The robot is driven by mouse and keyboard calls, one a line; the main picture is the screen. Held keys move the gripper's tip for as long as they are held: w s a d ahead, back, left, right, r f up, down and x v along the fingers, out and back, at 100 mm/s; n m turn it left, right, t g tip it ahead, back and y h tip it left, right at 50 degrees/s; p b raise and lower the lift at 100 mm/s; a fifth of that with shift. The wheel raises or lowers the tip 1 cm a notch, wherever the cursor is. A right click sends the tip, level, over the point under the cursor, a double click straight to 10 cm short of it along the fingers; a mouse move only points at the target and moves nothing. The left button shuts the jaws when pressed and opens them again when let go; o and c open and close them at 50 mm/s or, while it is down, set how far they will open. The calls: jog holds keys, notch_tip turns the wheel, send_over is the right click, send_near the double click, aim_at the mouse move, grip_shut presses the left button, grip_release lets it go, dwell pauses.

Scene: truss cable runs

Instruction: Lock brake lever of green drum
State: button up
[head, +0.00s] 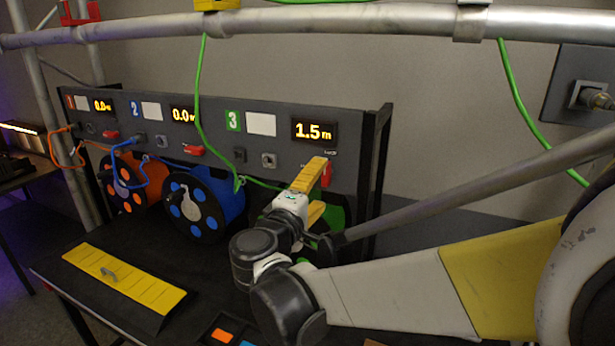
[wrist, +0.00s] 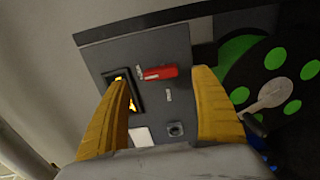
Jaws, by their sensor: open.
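The green drum (head: 338,208) is mostly hidden behind my arm in the head view. In the wrist view its black face with green dots (wrist: 274,58) and pale crank (wrist: 270,95) show at the right. Its red brake lever (head: 327,173) is on the panel under the 1.5 m display, partly covered by my gripper. In the wrist view the red lever (wrist: 160,72) lies between the fingertips, beyond them. My gripper (head: 322,184) is open and empty in front of the panel; its yellow fingers (wrist: 163,78) straddle the lever in picture. Contact cannot be told.
Blue drum (head: 203,200) and orange drum (head: 123,187) stand to the left, with red levers above. A green cable (head: 200,90) hangs from the truss tube (head: 340,19) to panel 3. A yellow-topped ramp (head: 125,278) lies on the black bench.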

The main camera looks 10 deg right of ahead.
jog(key=v, duration=0.6)
jog(key=s+d+f+m+g+y+b, duration=0.35)
jog(key=s+d+f+g, duration=0.35)
jog(key=d+f, duration=0.4)
jog(key=s+a+f+m+y+b, duration=0.3)
jog(key=s+f+m+y, duration=0.4)
jog(key=s+f, duration=0.3)
jog(key=s+a, duration=0.1)
jog(key=s, duration=0.1)
jog(key=shift+s+a+f+g, duration=0.2)
jog(key=shift+s+g, duration=0.1)
jog(key=shift+s, duration=0.05)
